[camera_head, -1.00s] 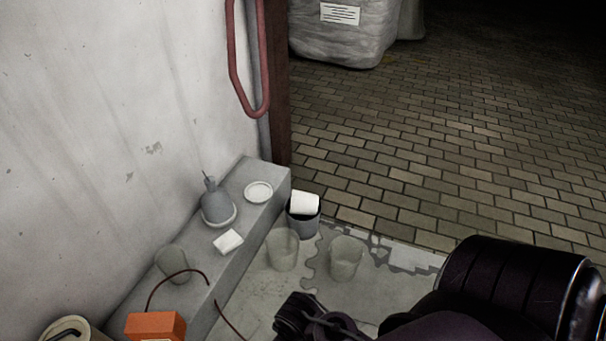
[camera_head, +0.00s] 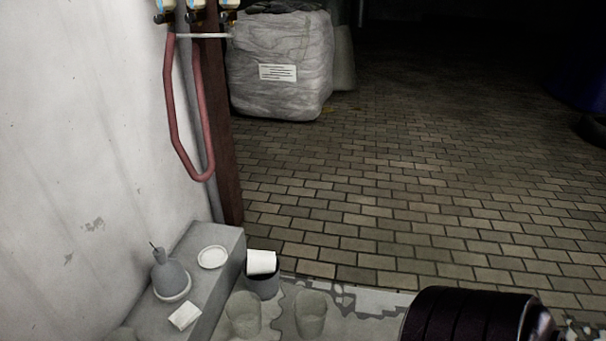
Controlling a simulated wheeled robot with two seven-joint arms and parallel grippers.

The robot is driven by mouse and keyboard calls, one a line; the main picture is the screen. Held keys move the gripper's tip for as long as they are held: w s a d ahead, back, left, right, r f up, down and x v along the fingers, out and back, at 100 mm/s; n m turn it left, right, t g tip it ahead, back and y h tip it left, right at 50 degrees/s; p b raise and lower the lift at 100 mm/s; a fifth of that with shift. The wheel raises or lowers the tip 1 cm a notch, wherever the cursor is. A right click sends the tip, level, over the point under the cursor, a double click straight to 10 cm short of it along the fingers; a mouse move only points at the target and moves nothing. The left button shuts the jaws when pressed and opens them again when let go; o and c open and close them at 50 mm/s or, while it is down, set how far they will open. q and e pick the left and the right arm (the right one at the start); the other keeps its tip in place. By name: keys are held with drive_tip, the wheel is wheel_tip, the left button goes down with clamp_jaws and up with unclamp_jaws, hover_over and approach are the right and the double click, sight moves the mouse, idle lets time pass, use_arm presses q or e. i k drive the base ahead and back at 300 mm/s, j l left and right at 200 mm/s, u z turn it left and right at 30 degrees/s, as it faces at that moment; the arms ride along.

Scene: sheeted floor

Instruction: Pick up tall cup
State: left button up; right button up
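Two translucent grey cups stand upright on the sheeted floor: a left cup (camera_head: 243,314) and a right cup (camera_head: 310,314). Behind them a darker cup (camera_head: 263,284) stands beside the ledge with a white block (camera_head: 262,262) in its mouth. I cannot tell for sure which of these is the tall cup. A dark rounded part of my arm shows at the lower right, apart from the cups. Neither gripper is in view.
A grey ledge (camera_head: 222,262) along the wall holds a grey bottle (camera_head: 170,274), a white dish (camera_head: 212,257) and a white block (camera_head: 185,316). A brown post (camera_head: 219,130) stands behind it. A large wrapped bag (camera_head: 280,75) stands farther back. The brick floor (camera_head: 400,200) is mostly clear.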

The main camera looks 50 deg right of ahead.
sight(309, 306)
drive_tip(key=z, duration=1.6)
